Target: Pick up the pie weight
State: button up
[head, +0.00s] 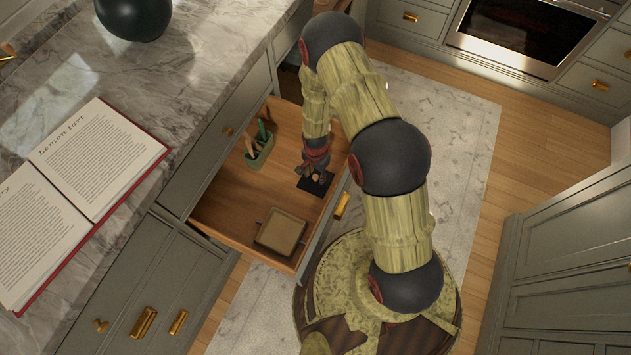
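An open wooden drawer (231,205) holds several items. My gripper (313,174) points down into its right side, low over a small black flat item (316,187). A small tan thing (317,179) shows at the fingertips; it may be the pie weight, but it is too small to be sure. I cannot tell whether the fingers touch it or have closed on it. My wrist and fingers cover part of the black item.
A green holder (258,153) with utensils stands at the drawer's back left. A square brown box (281,232) sits near the front. An open book (99,165) and a dark round vessel (134,14) are on the marble counter (165,95).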

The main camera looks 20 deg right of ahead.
jog(key=shift+r, duration=0.1)
jog(key=shift+c, duration=0.3)
grip_shut()
jog(key=shift+w, duration=0.1)
dwell(0.8)
